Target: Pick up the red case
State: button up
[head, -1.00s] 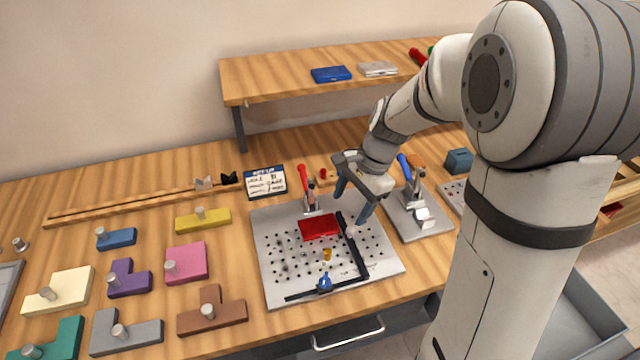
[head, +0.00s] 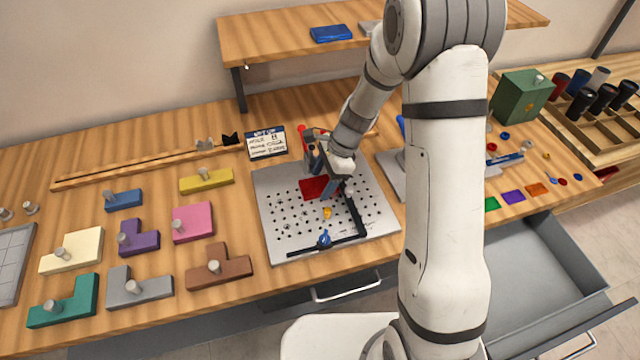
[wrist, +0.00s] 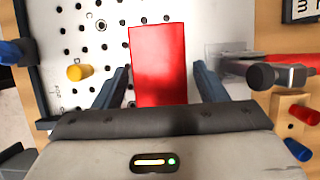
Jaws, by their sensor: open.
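The red case (head: 314,188) is a flat red rectangle lying on the grey perforated plate (head: 277,235). My gripper (head: 323,180) is low over the plate at the case, and my arm hides part of the case's right side in the head view. In the wrist view the red case (wrist: 158,62) lies between the two spread fingers of my gripper (wrist: 164,85), with a gap on each side. Its near end reaches the gripper body. The jaws are open and do not hold it.
A red-handled toggle clamp (wrist: 275,70) stands close beside the case. A yellow peg (wrist: 79,72) and black fence bars (head: 350,218) are on the plate. A set-up card (head: 267,143) stands behind. Several knobbed coloured blocks (head: 192,222) lie to the left.

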jog(key=shift+c, duration=0.2)
jog(key=c, duration=0.7)
